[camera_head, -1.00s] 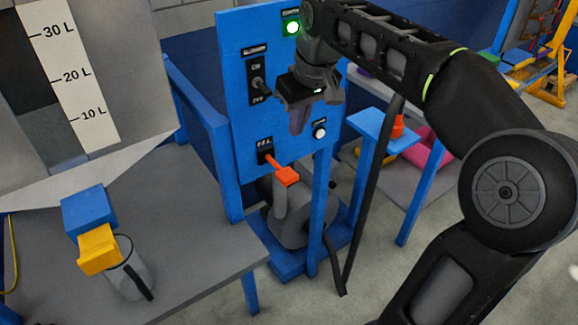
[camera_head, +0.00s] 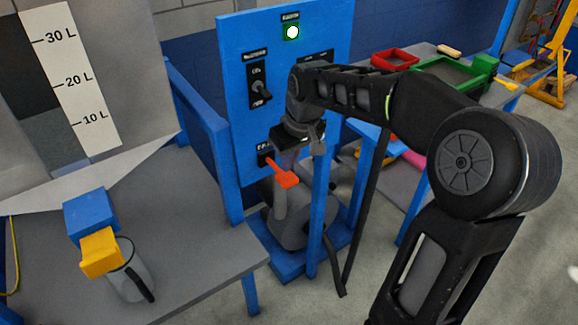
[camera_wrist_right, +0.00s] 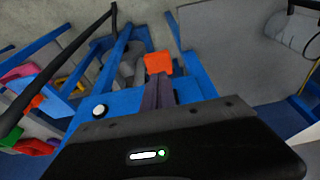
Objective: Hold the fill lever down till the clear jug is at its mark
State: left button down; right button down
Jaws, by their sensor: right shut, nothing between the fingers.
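The orange-red fill lever (camera_head: 284,177) sticks out from the lower part of the blue panel (camera_head: 234,50). My right gripper (camera_head: 286,163) is shut and empty, pointing down just above and behind the lever's end. In the right wrist view its fingertips (camera_wrist_right: 158,86) lie close to the lever's orange end (camera_wrist_right: 158,64); I cannot tell whether they touch. The clear jug (camera_head: 131,278), with a black handle, stands on the grey table at left under a yellow spout (camera_head: 101,253). Its mark and any water level are too small to tell. My left gripper is out of view.
A white button (camera_wrist_right: 100,111) shows in the wrist view. A bench with trays (camera_head: 400,58) stands behind my right arm.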

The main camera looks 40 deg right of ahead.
aim_at(290, 180)
notch_tip(290, 180, down, 2)
jog(key=shift+f, duration=0.15)
dwell(0.3)
jog(key=shift+f, duration=0.15)
jog(key=f+t+b, duration=0.1)
jog(key=b, duration=0.3)
jog(key=f+t+b, duration=0.1)
jog(key=f+b, duration=0.1)
jog(key=b, duration=0.3)
jog(key=shift+s+f+t, duration=0.15)
jog(key=shift+s+t, duration=0.15)
jog(key=shift+s, duration=0.1)
jog(key=shift+r+p, duration=0.4)
jog(key=shift+p, duration=0.1)
dwell(4.6)
